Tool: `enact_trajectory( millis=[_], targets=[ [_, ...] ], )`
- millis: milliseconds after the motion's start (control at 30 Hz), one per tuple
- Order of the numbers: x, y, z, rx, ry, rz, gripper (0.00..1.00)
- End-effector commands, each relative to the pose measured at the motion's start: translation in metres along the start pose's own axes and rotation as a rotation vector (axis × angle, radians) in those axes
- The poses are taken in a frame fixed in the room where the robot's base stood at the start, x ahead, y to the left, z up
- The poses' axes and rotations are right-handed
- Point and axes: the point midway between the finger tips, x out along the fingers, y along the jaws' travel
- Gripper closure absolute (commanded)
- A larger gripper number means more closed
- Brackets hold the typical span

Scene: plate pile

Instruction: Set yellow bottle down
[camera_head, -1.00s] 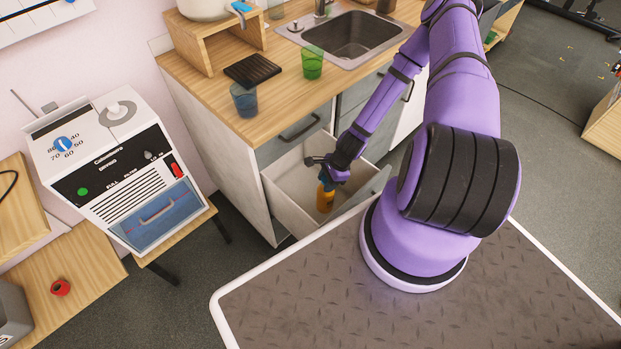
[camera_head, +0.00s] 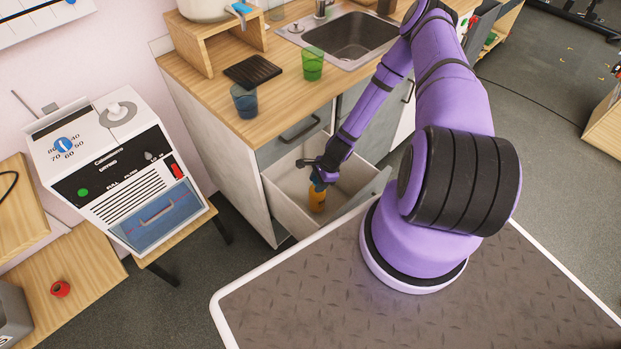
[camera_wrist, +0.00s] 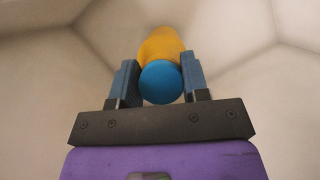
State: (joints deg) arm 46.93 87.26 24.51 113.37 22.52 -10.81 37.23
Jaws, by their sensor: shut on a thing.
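The yellow bottle (camera_head: 317,200) with a blue cap is inside the open lower drawer (camera_head: 283,213) of the kitchen cabinet. My gripper (camera_head: 318,181) points down into the drawer and is shut on the bottle near its cap. In the wrist view the blue cap (camera_wrist: 160,82) sits between the two fingers, with the yellow body (camera_wrist: 162,45) beyond it. The bottle looks roughly upright. I cannot tell whether its base touches the drawer floor.
The drawer walls stand close around my gripper. A white machine (camera_head: 115,165) stands to the left.

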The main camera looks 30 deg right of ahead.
Motion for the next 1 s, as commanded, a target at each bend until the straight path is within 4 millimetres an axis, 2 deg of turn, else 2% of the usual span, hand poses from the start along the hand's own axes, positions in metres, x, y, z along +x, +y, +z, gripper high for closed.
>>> enact_trajectory(
  millis=[167,567,733,1000],
  targets=[
    [0.001,-0.006,0.004,-0.002,-0.001,0.001,1.0],
    [0.007,-0.035,0.015,-0.002,-0.001,0.0,1.0],
    [0.017,-0.033,0.01,0.001,-0.001,0.0,1.0],
    [0.018,-0.033,0.009,0.0,-0.002,0.0,1.0]
  ],
)
